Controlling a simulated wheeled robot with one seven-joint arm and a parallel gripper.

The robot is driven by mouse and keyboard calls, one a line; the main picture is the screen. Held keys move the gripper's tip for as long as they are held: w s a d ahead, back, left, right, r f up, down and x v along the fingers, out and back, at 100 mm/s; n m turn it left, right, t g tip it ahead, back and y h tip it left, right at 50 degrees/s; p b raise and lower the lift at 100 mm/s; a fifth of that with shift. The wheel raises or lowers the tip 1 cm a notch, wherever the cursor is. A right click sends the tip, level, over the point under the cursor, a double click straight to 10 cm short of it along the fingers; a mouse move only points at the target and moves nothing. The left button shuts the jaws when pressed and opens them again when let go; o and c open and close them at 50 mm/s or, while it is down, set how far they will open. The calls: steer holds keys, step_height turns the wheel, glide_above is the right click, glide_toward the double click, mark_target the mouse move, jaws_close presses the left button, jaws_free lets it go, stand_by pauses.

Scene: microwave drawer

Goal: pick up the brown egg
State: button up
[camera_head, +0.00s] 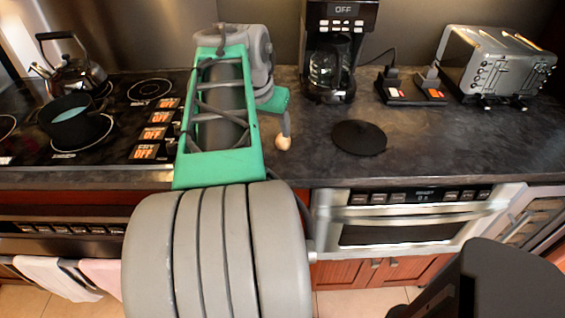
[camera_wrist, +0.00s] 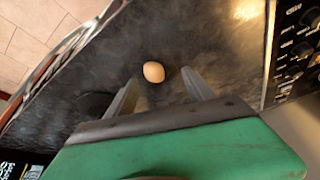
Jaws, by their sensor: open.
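The brown egg (camera_head: 283,142) lies on the dark countertop (camera_head: 310,165), left of a round black disc. In the wrist view the egg (camera_wrist: 153,71) is whole and uncovered, just beyond the fingertips and between their lines. My gripper (camera_head: 286,128) points down above the egg in the head view, with its fingertip close to or over the egg's top. In the wrist view my gripper (camera_wrist: 158,84) has its two fingers spread apart with nothing between them. I cannot tell whether a fingertip touches the egg.
The black disc (camera_head: 359,137) lies flat right of the egg. The stove with a pot (camera_head: 76,122) and kettle (camera_head: 75,72) is at left. The counter's front edge is close.

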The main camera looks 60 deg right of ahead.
mark_target(284, 140)
steer(key=shift+s+d+f+m, duration=0.5)
steer(key=shift+s+d+f, duration=0.25)
steer(key=shift+s+d, duration=0.2)
steer(key=x, duration=0.6)
steer(key=shift+w+d, duration=0.2)
steer(key=shift+d, duration=0.05)
steer(key=shift+c, duration=0.4)
steer(key=c, duration=0.8)
